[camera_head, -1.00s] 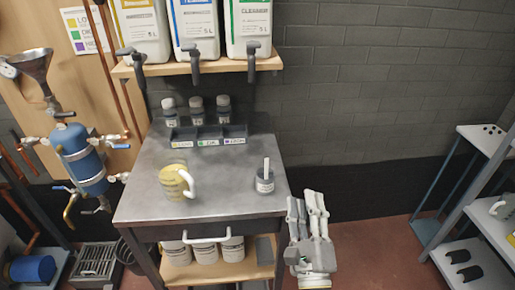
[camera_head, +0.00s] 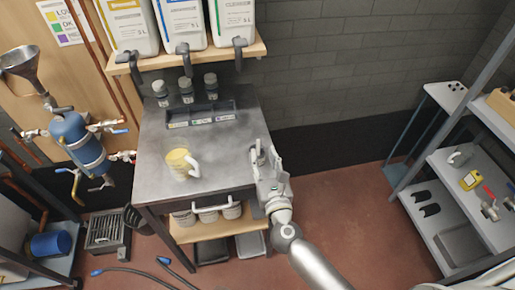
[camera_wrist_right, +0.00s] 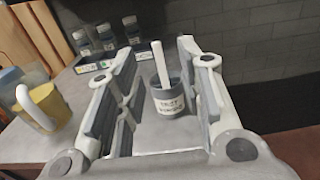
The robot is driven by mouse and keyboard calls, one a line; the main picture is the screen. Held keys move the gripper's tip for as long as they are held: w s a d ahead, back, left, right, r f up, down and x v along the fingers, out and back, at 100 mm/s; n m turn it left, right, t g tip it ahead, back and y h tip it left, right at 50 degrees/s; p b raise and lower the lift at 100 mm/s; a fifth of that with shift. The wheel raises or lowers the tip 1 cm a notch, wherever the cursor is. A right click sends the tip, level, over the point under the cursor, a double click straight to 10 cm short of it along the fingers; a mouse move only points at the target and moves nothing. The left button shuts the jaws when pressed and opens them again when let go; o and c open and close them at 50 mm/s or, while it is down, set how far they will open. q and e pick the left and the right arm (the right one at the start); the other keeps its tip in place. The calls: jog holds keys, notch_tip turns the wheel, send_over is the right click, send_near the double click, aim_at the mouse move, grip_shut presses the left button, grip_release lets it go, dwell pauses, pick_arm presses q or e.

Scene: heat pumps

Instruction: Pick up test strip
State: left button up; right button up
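A dark cup labelled for test strips (camera_wrist_right: 169,100) stands on the metal table, with a white strip (camera_wrist_right: 160,64) sticking up out of it. In the right wrist view the cup and strip show between the fingers of my right gripper (camera_wrist_right: 158,88), beyond them. In the head view my right gripper (camera_head: 266,160) is at the table's right edge and largely hides the cup. The right gripper is open, with nothing between its fingers that I can see held. My left gripper is not in view.
A yellow jug with a white handle (camera_head: 178,164) stands on the metal table (camera_head: 222,160). Several small bottles (camera_head: 186,92) stand behind a dark labelled tray (camera_head: 200,115). Large canisters (camera_head: 182,25) sit on a shelf above. The table's middle is clear.

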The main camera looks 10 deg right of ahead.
aim_at(258, 143)
jog(key=w, duration=0.3)
jog(key=w+p, duration=0.1)
jog(key=w, duration=0.3)
jog(key=shift+w+a+f, duration=0.1)
jog(key=shift+a+f, duration=0.05)
jog(key=shift+f, duration=0.05)
jog(key=shift+c, duration=0.8)
jog(key=c, duration=0.6)
